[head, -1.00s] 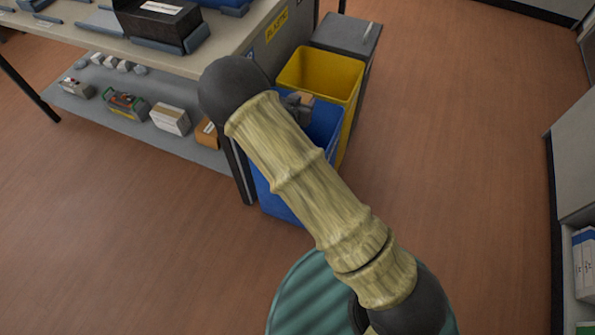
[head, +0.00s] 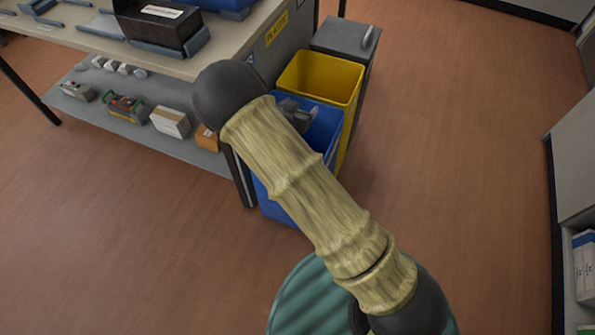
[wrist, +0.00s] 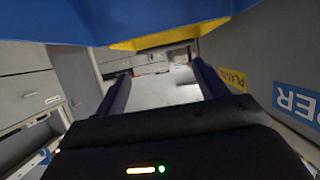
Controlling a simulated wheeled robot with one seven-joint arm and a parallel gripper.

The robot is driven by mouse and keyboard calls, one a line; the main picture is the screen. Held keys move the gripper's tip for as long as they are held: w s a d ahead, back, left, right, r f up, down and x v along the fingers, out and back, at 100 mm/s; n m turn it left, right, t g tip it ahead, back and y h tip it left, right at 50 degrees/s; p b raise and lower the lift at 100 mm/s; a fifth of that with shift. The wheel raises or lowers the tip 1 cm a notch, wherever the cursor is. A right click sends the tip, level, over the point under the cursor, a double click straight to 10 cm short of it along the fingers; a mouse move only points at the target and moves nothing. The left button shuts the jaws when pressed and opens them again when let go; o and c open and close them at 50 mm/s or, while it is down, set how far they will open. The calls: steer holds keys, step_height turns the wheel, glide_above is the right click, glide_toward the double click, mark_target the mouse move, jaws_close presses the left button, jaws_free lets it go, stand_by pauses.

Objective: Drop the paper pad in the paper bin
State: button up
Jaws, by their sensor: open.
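The blue bin (head: 325,140) stands at the end of the workbench, below a blue sign that reads "...PER" in the wrist view (wrist: 297,101). My gripper (head: 296,110) is over the blue bin's opening, partly hidden behind my arm. In the wrist view its two fingers (wrist: 165,85) are spread apart with nothing between them. The blue bin's wall (wrist: 120,22) fills the top of that view. The paper pad is not visible in either current view; the inside of the blue bin is mostly hidden by my arm and gripper.
A yellow bin (head: 322,75) stands right behind the blue one, under a yellow plastic sign (head: 277,28). A grey bin (head: 346,38) is beyond it. The workbench (head: 215,62) with a loaded lower shelf is at left. The floor at right is clear.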

steer(key=p+v, duration=0.2)
steer(key=v, duration=1.3)
steer(key=shift+s+r, duration=0.2)
steer(key=shift+s, duration=0.05)
steer(key=d+r+n+g+y, duration=0.1)
steer(key=d+r+g+y, duration=0.3)
steer(key=d, duration=0.4)
steer(key=s+d+r+n+g, duration=0.2)
steer(key=s+d+r+g, duration=0.1)
steer(key=s+d, duration=0.35)
steer(key=s+d+r+n+g, duration=0.1)
steer(key=s+d+r+g, duration=0.15)
steer(key=s+d, duration=0.45)
step_height(320, 180, up, 23)
steer(key=d+p, duration=0.1)
steer(key=p, duration=2.2)
steer(key=shift+w+d+g+y+p, duration=0.2)
steer(key=shift+w+g+y+p, duration=0.1)
steer(key=shift+g+p, duration=0.1)
